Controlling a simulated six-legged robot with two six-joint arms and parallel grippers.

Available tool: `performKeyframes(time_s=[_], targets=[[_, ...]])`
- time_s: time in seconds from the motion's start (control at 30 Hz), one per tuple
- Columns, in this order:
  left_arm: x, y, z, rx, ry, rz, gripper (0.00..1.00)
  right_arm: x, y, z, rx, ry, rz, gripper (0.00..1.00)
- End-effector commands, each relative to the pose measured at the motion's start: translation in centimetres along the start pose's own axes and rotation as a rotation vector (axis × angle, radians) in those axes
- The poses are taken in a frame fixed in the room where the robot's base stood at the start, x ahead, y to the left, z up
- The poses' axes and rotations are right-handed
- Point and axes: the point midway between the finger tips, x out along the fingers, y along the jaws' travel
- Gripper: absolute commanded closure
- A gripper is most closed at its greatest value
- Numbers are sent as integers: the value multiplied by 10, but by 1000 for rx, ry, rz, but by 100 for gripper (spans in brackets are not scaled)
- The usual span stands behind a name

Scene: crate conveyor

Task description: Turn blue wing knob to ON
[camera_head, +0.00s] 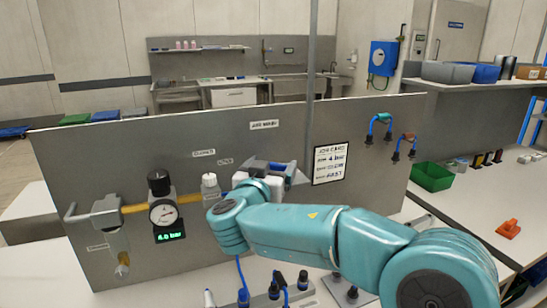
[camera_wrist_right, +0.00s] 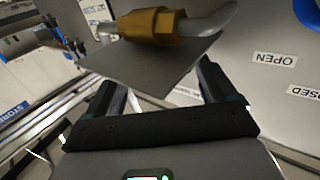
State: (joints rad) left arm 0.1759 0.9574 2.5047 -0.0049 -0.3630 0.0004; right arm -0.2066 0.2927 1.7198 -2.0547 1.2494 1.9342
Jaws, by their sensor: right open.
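My right arm reaches in from the lower right in the head view. Its gripper (camera_head: 280,170) is at the grey panel (camera_head: 110,190), right of the gauge, and hides part of the panel there. In the right wrist view the gripper (camera_wrist_right: 158,82) is open. A flat grey plate (camera_wrist_right: 150,65) and a brass hex fitting (camera_wrist_right: 150,25) with a grey curved pipe show between and beyond its fingers. I cannot tell whether they touch. I cannot make out the blue wing knob for certain; dark blue parts near the gripper are unclear. My left gripper is not in view.
A round gauge (camera_head: 163,213) with a green readout (camera_head: 170,237) sits on the panel's left. A job card (camera_head: 331,163) and blue and red hose fittings (camera_head: 380,126) are to the right. A green bin (camera_head: 432,177) and an orange part (camera_head: 508,229) stand on the right bench.

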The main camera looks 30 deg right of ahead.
Motion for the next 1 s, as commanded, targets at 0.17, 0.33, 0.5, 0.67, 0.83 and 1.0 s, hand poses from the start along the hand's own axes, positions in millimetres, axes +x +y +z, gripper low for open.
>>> performKeyframes(time_s=[0.17,0.33,0.5,0.67,0.83,1.0], targets=[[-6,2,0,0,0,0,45,17,0,-1,0,0,0,15],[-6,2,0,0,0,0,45,20,0,0,1,1,0,15],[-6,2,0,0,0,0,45,19,0,0,1,1,0,25],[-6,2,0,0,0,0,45,19,0,0,1,1,0,51],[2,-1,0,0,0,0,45,19,0,3,1,1,-15,51],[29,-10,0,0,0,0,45,19,2,8,7,5,-76,51]])
